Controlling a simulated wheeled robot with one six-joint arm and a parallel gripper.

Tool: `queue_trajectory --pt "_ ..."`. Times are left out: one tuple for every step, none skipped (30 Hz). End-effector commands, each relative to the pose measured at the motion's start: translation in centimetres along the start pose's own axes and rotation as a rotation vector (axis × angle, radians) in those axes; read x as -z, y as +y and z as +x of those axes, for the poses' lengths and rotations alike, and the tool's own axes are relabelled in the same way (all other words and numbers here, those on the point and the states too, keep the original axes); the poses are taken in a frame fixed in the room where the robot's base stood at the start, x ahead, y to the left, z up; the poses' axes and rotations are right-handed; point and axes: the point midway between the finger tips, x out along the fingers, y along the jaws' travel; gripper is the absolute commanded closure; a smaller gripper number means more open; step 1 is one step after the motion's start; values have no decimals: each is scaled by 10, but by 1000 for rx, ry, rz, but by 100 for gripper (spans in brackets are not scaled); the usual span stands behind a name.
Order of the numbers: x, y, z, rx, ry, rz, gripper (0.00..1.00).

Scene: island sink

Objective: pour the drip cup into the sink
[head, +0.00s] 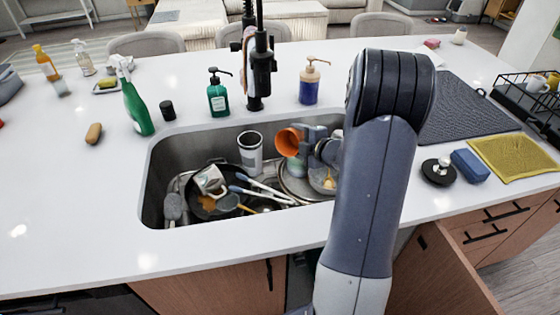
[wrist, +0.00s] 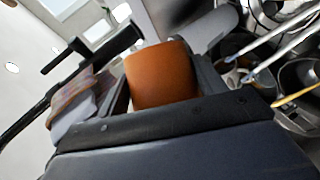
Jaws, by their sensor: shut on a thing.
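The orange drip cup (head: 287,142) is tilted on its side above the sink (head: 165,165), its mouth facing left in the head view. My gripper (head: 305,146) is shut on it from the right. In the wrist view the cup (wrist: 160,75) sits between the two fingers of my gripper (wrist: 162,88). The sink holds a dark pan (head: 207,205), a mug (head: 210,180), a white and dark tumbler (head: 250,152) and several utensils. My arm hides the sink's right end.
The black faucet (head: 260,65) stands behind the sink, near the cup. A drying mat (head: 465,110) and a blue sponge (head: 470,165) lie right.

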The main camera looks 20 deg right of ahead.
Motion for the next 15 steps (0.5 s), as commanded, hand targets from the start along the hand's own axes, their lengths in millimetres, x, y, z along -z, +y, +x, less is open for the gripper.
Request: queue_trajectory --pt "0 3 -1 12 5 23 56" --pt "-1 3 -1 18 8 37 56" --pt "-1 2 0 26 12 55 56" --pt "-2 2 0 32 16 68 56" --pt "-2 1 1 38 19 82 56" --pt "-3 1 1 46 23 100 56" --pt "-4 0 2 53 26 115 56" --pt "-4 -1 2 59 30 128 56" --pt "-5 -2 3 67 34 146 56" --pt "-6 -3 3 74 37 160 56" --pt "-6 -3 4 79 40 174 56" --pt "-7 -4 4 88 45 192 56" --pt "-7 -5 4 95 48 206 56" --pt "-8 -6 5 101 51 220 56" --pt "-8 -7 5 109 55 238 56"
